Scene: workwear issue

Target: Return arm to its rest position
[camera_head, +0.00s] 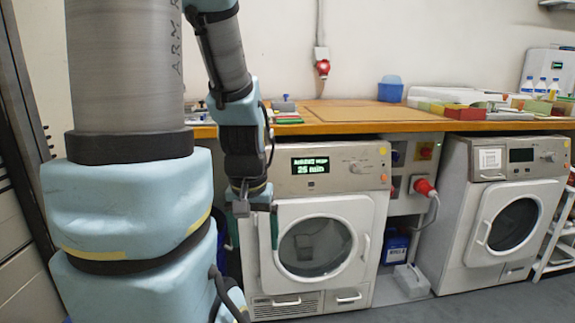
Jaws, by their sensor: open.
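My arm hangs down in front of the left washing machine (350,208), with its blue-covered links bent downward from the column. My gripper (252,208) is at the arm's lower end, pointing down, just in front of the machine's upper left corner and below the worktop edge. Its jaws are open, and I see nothing held between them. The upper part of the arm runs out of the top of the picture. My thick column covers the left side of the view.
A wooden worktop (350,113) runs above the machines, with a blue container (390,90), several boxes and bottles on it. A second machine (510,205) stands at the right. Grey floor shows in front.

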